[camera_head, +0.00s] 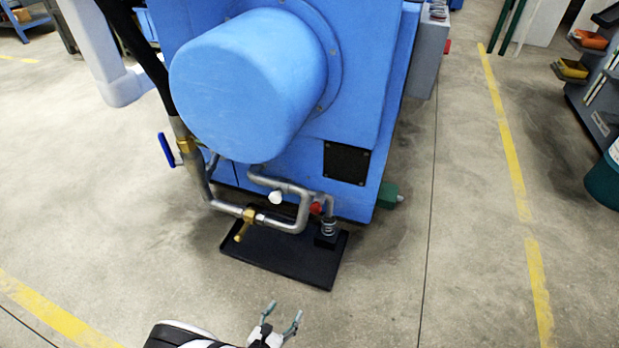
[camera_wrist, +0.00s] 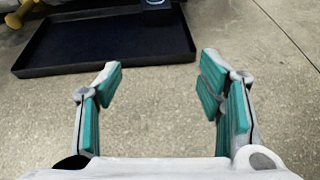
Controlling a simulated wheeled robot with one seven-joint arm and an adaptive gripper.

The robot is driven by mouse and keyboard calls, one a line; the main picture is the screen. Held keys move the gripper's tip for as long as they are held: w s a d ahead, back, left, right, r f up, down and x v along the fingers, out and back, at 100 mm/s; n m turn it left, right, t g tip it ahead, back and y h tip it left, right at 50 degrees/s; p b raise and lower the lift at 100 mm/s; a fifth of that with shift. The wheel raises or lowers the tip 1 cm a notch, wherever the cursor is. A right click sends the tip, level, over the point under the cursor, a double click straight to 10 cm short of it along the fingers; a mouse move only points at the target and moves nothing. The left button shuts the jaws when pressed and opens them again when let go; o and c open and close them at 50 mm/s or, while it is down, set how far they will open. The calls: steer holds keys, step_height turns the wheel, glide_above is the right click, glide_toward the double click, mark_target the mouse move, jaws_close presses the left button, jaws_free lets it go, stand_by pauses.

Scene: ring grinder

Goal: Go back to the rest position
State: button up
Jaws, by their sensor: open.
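My gripper (camera_head: 283,317) is at the bottom of the head view, in front of the black drip tray and apart from it. In the wrist view my gripper (camera_wrist: 161,84) shows two teal-padded fingers spread wide, with only concrete floor between them. It is open and empty. Part of my arm shows at the bottom edge of the head view.
A blue grinder (camera_head: 290,75) with pipes and valves stands ahead. The black tray (camera_head: 262,268) lies on the floor under the pipes; it also shows in the wrist view (camera_wrist: 100,66). A teal bin (camera_head: 604,182) stands at the right edge.

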steer(key=w+d+r+m+g+h, duration=0.15)
steer(key=w+r+m, duration=0.35)
steer(key=r, duration=0.7)
steer(key=w+r+m+g+h, duration=0.3)
steer(key=w+r+m, duration=0.15)
steer(key=r, duration=0.75)
steer(key=d+r+m+g, duration=0.35)
steer(key=d+r, duration=0.25)
steer(key=r, duration=0.4)
steer(key=d+r+m+g, duration=0.2)
steer(key=d+r+m, duration=0.35)
steer(key=r, duration=0.45)
steer(key=s+d+r+m+g+y, duration=0.45)
steer(key=s+d+r+m, duration=0.25)
steer(key=s+d+r, duration=0.6)
steer(key=s+d+r+m+t+y, duration=0.1)
steer(key=s+r+m+y, duration=0.15)
steer(key=s, duration=0.55)
steer(key=s+r+m+t+y, duration=0.1)
steer(key=s+m+y, duration=0.2)
steer(key=s, duration=0.5)
step_height(320, 180, up, 37)
steer(key=t+p, duration=0.4)
steer(key=p, duration=3.1)
steer(key=shift+s, duration=0.25)
